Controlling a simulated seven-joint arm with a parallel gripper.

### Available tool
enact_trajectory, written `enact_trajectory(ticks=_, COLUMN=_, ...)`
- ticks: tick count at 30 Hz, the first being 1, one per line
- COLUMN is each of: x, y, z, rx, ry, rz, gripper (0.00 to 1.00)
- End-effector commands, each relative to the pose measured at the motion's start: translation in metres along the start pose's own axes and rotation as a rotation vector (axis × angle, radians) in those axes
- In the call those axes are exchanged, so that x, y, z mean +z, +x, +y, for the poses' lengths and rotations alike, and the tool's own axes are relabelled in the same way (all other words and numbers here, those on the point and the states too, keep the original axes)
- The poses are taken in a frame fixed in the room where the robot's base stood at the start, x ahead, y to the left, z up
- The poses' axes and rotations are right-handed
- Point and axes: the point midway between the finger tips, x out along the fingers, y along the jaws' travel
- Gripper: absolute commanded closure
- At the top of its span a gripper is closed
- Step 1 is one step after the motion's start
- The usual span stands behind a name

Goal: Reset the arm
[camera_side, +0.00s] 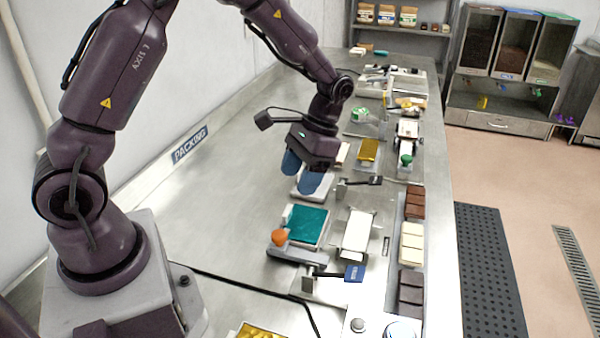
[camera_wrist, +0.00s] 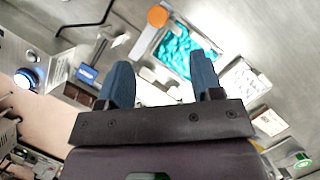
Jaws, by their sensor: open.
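My gripper (camera_side: 307,178) has two blue fingers and hangs above the metal bench, beyond a tray with a teal surface (camera_side: 307,225). In the wrist view my gripper (camera_wrist: 162,84) has its fingers wide apart with nothing between them. The teal tray (camera_wrist: 174,50) shows there past the fingertips, bright and glossy. A white block or tray (camera_side: 312,183) sits below the gripper in the side view, partly hidden by the fingers.
An orange knob (camera_side: 279,237) on a grey lever stands at the teal tray's near corner. A white mould (camera_side: 358,231) and chocolate bars (camera_side: 414,203) lie to the right. A blue-tagged bracket (camera_side: 354,273) stands nearer. The bench (camera_side: 225,215) left of the trays is clear.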

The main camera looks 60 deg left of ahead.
Motion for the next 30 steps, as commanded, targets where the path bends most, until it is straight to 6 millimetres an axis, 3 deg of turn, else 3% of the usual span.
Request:
enact_trajectory(ticks=10, x=-0.002, y=-0.001, z=0.0, rx=-0.001, ry=-0.009, rz=0.01, gripper=0.4)
enact_trajectory(ticks=13, x=0.009, y=0.008, z=0.002, rx=0.003, ry=-0.023, rz=0.009, gripper=0.4)
enact_trajectory(ticks=20, x=0.055, y=-0.031, z=0.014, rx=0.004, ry=-0.039, rz=0.186, gripper=0.4)
enact_trajectory(ticks=30, x=0.142, y=-0.081, z=0.033, rx=0.006, ry=-0.032, rz=0.55, gripper=0.4)
